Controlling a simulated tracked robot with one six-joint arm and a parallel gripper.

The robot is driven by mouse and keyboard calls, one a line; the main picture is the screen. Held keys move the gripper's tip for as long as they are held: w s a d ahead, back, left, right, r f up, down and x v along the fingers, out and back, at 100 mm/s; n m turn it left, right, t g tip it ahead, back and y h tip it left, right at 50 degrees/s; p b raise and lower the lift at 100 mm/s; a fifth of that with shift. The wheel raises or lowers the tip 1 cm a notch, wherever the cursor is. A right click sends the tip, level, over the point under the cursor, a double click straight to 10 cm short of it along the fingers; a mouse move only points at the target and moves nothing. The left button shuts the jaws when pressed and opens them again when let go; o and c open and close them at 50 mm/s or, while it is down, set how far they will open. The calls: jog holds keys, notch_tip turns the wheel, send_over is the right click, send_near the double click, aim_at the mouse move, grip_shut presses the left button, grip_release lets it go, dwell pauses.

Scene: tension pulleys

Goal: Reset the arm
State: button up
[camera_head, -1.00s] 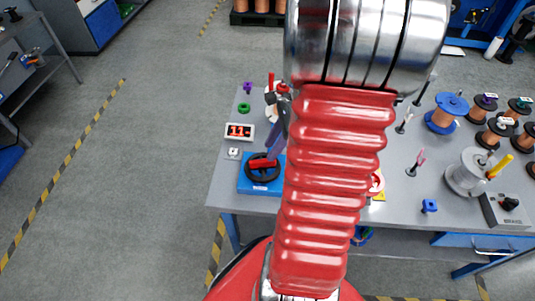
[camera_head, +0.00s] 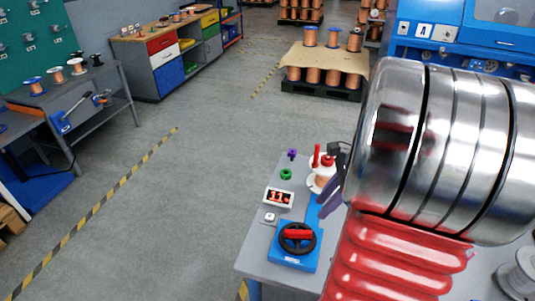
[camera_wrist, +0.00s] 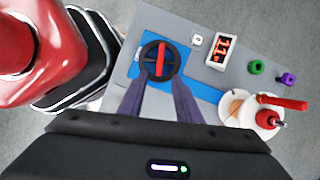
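My gripper (camera_wrist: 162,88) shows in the wrist view as two dark fingers set apart, with nothing between them. In the head view the gripper (camera_head: 328,202) is partly hidden by my arm and hangs up and right of a black handwheel (camera_head: 283,242). The handwheel has a red bar (camera_head: 298,234) and sits on a blue base (camera_head: 292,262) at the table's left end. In the wrist view the handwheel (camera_wrist: 147,64) lies beyond the fingertips, and the gripper appears clear of it.
The grey table (camera_head: 262,238) also bears a red-digit display (camera_head: 279,198), a green ring (camera_head: 286,174), a purple piece (camera_head: 292,154) and a white spool with red parts (camera_head: 318,182). A pallet of copper spools (camera_head: 322,90) stands behind. Open floor (camera_head: 190,200) lies left. My arm hides the table's right side.

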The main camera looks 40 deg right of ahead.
jog(key=a+r+n+t+h, duration=0.1)
jog(key=a+r+n, duration=0.2)
jog(key=a+n, duration=0.5)
jog(key=a+r+n+t+h, duration=0.1)
jog(key=a+r+n, duration=0.3)
jog(key=a+n, duration=0.5)
jog(key=a+r+n+h, duration=0.1)
jog(key=a+r+n, duration=0.2)
jog(key=a+n, duration=0.5)
jog(key=a, duration=0.3)
jog(key=shift+r+n+t+h, duration=0.3)
jog(key=shift+r+n+t, duration=0.05)
jog(key=shift+n+t, duration=0.05)
